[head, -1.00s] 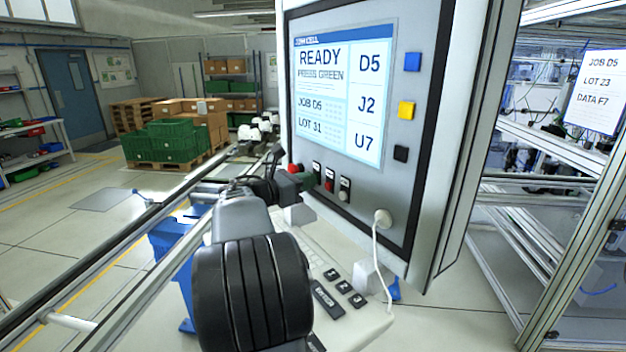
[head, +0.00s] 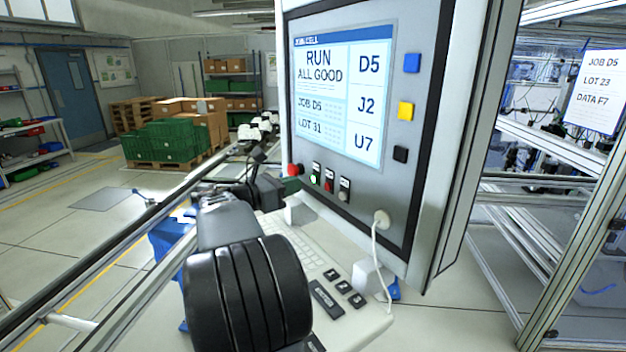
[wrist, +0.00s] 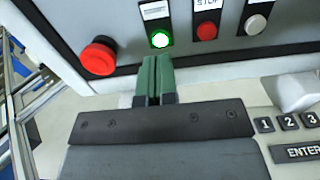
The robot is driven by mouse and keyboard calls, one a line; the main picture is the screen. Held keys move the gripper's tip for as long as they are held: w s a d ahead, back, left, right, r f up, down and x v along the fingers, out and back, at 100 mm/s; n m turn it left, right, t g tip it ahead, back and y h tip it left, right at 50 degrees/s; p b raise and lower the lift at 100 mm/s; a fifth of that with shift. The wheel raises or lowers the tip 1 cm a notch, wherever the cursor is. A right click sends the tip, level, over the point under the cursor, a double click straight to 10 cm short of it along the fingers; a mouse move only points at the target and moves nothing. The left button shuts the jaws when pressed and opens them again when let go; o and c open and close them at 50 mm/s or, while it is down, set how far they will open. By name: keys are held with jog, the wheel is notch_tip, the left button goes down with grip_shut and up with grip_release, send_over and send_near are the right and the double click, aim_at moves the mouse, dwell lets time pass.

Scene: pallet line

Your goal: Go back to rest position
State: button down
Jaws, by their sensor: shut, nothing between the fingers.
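My gripper (wrist: 153,80) shows in the wrist view with its two green fingers together and nothing between them. Its tips point at the control panel (head: 345,170), just below the lit green button (wrist: 160,40), and look apart from it. In the head view the green fingertips (head: 291,185) show in front of the panel's lower left, largely hidden by my wrist. The screen (head: 340,92) reads RUN, ALL GOOD, JOB D5, LOT 31, with D5, J2 and U7 at its right.
A red mushroom button (wrist: 98,58) is left of the green one; a red STOP button (wrist: 207,31) and a white button (wrist: 256,25) are right. A keyboard shelf (head: 350,325) lies below. A white cable (head: 376,265) hangs at right. A metal rail (head: 130,245) runs at left.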

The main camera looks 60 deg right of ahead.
jog(key=shift+w+a, duration=0.15)
jog(key=shift+a, duration=0.15)
dwell(0.5)
